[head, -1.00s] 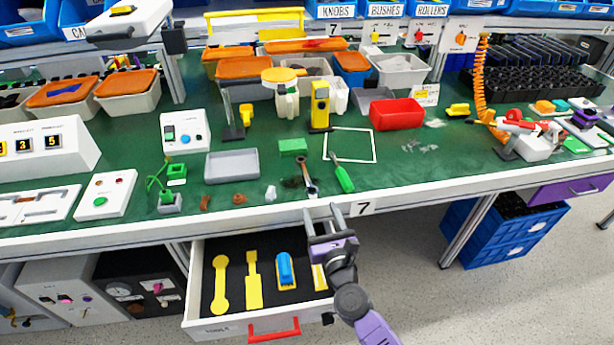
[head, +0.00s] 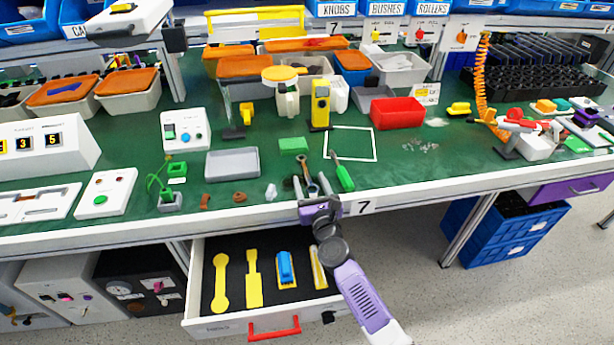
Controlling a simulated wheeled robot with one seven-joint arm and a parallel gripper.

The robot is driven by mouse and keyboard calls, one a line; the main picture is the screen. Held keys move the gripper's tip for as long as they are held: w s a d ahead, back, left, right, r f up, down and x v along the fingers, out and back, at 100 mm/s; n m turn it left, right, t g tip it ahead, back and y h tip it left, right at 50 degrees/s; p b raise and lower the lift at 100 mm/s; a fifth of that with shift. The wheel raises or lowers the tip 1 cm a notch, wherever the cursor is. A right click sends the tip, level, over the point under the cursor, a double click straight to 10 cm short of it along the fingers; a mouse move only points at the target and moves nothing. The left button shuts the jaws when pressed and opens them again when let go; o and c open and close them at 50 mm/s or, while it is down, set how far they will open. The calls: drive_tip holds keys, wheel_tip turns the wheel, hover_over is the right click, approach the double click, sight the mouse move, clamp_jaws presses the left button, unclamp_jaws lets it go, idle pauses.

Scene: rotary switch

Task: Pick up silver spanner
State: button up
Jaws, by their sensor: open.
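The silver spanner (head: 306,172) lies on the green bench top near its front edge, its ring end toward me. A dark piece with a brownish end lies against its far part, and I cannot tell the two apart well. My gripper (head: 311,181) reaches over the bench edge from the front, with its fingers open. In this view one finger is on each side of the spanner's near end. I cannot tell whether the fingers touch it or how high they are above the bench.
A green-handled screwdriver (head: 343,175) lies just right of my gripper. A clear crumpled piece (head: 271,191) and a brown ring (head: 239,198) lie to the left. The open drawer (head: 209,326) with yellow tools juts out below.

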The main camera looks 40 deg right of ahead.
drive_tip(key=shift+c, duration=0.3)
clamp_jaws()
drive_tip(key=shift+r, duration=0.1)
